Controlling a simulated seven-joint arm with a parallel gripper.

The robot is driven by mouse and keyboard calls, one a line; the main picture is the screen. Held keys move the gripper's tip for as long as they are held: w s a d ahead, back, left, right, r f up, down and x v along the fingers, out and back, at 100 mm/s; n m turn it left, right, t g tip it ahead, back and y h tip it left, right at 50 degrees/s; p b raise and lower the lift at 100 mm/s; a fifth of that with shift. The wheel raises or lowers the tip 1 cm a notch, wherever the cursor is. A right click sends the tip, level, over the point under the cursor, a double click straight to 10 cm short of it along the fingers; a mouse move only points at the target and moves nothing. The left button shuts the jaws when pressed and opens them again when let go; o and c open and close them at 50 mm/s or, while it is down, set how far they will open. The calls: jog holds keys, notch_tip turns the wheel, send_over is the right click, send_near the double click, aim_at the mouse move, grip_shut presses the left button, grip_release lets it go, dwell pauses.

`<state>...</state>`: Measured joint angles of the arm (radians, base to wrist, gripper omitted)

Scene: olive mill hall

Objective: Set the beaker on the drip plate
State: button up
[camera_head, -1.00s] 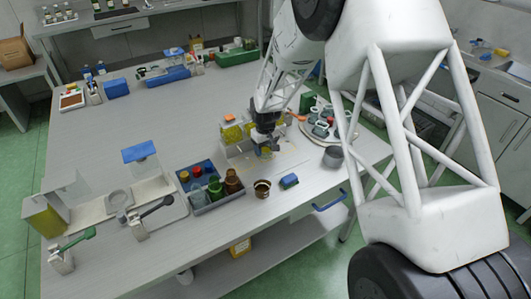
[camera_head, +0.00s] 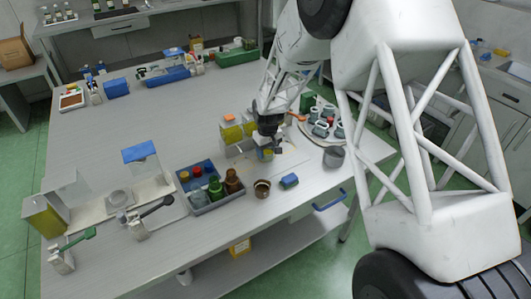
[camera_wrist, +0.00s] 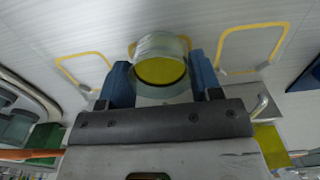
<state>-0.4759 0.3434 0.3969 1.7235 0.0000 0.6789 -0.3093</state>
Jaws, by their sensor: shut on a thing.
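My gripper (camera_head: 272,148) is over the right part of the table. In the wrist view its two blue fingers (camera_wrist: 162,85) stand on either side of a clear round beaker (camera_wrist: 160,45) with yellow liquid in it, and they are shut on it. In the head view the beaker (camera_head: 264,155) shows as a small yellowish shape just below the gripper, partly hidden by it. Yellow outlined areas lie on the pale surface on both sides of the beaker in the wrist view. I cannot tell for sure which surface is the drip plate.
Yellow-filled containers (camera_head: 231,132) stand left of my gripper. A round tray of cups (camera_head: 316,133) is at right, with a grey pot (camera_head: 333,158) near it. A bin of bottles (camera_head: 217,202), a brown jar (camera_head: 262,189) and a blue block (camera_head: 289,181) stand in front.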

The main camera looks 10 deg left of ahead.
aim_at(270, 152)
jog(key=shift+s+d, duration=0.6)
jog(key=shift+d, duration=0.05)
jog(key=shift+r, duration=0.2)
jog(key=shift+r, duration=3.1)
jog(key=shift+s+d+f, duration=0.2)
jog(key=shift+s+d, duration=0.4)
jog(key=shift+s, duration=0.05)
jog(key=shift+s+d+f, duration=0.15)
jog(key=shift+s+d, duration=0.45)
jog(key=shift+f, duration=0.2)
jog(key=shift+f, duration=2.4)
